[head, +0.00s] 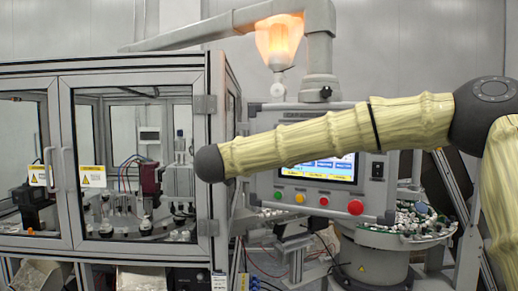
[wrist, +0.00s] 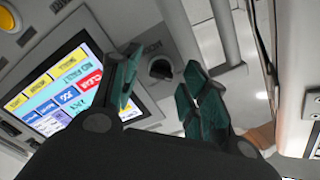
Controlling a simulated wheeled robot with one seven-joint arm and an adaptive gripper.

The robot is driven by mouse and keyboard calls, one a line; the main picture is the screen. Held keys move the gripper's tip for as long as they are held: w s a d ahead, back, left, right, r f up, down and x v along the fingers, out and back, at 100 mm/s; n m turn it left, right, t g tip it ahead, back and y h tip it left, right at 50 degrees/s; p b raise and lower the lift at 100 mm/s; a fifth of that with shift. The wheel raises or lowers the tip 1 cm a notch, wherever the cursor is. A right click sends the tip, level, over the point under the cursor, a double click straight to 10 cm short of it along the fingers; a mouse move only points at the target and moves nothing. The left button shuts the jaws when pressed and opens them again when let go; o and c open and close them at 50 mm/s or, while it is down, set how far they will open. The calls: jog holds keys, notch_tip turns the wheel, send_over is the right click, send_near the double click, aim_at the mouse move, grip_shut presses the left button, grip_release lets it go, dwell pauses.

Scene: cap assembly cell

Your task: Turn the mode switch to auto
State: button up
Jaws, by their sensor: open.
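The mode switch, a black rotary knob (wrist: 161,68), sits on the grey control panel (wrist: 150,30). In the wrist view it shows between and beyond my two green-padded fingertips. My gripper (wrist: 158,80) is open and empty, with clear space between its fingers. The fingers look apart from the knob, but the exact gap is hard to judge. The position the knob points to cannot be read. In the head view, a small dark control (head: 377,170) on the panel's right side may be this switch. My gripper is hidden behind my arm there.
The lit touchscreen (wrist: 65,90) is left of my gripper. In the head view, a red button (head: 355,207) and other push buttons line the panel's lower edge. A glass-doored machine enclosure (head: 120,165) stands at left, and a parts bowl (head: 400,235) at lower right.

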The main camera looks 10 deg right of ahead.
jog(key=shift+w, duration=0.1)
grip_shut()
jog(key=shift+f+m+b, duration=0.15)
jog(key=shift+m+b, duration=0.15)
jog(key=shift+b, duration=0.5)
jog(key=m+b, duration=1.7)
jog(key=b, duration=0.8)
jog(key=shift+f+b, duration=0.15)
jog(key=shift+b, duration=0.2)
